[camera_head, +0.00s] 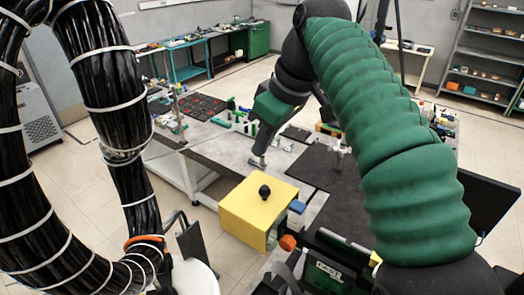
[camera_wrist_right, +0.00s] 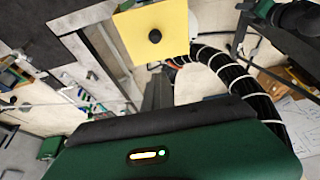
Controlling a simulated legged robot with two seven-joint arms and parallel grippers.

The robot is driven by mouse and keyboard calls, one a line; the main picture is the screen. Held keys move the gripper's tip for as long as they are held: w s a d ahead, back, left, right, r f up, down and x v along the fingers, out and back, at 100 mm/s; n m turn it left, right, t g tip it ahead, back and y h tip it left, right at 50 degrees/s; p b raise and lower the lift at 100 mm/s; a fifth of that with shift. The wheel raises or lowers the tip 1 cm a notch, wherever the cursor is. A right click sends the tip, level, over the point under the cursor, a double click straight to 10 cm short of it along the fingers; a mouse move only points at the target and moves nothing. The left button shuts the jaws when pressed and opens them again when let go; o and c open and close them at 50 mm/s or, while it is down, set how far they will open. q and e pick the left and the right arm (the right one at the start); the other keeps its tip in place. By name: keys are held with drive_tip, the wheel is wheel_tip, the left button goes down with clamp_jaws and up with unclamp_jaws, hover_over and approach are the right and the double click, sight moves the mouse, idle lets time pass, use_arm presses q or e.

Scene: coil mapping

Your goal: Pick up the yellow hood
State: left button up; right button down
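The yellow hood (camera_head: 244,212) is a box-like cover with a black ball knob (camera_head: 265,191) on its flat top. It stands at the near left edge of the grey table. My right arm, in a green sleeve, arches over from the right. My right gripper (camera_head: 257,161) points down beyond the hood, apart from it; its fingers are too small to tell open from shut. In the right wrist view the hood (camera_wrist_right: 138,24) and its knob (camera_wrist_right: 155,36) show at the top, with no fingers visible. My left arm is at the left; I cannot make out its gripper.
The grey table (camera_head: 222,152) holds several small green, blue and white parts and a dark tray (camera_head: 194,106). A dark mat (camera_head: 318,167) lies right of the hood. Shelves (camera_head: 486,60) stand at the back right. Floor is open left of the hood.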

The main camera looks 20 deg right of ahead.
drive_tip(key=c, duration=2.1)
unclamp_jaws()
drive_tip(key=o, duration=1.7)
drive_tip(key=shift+c, duration=0.2)
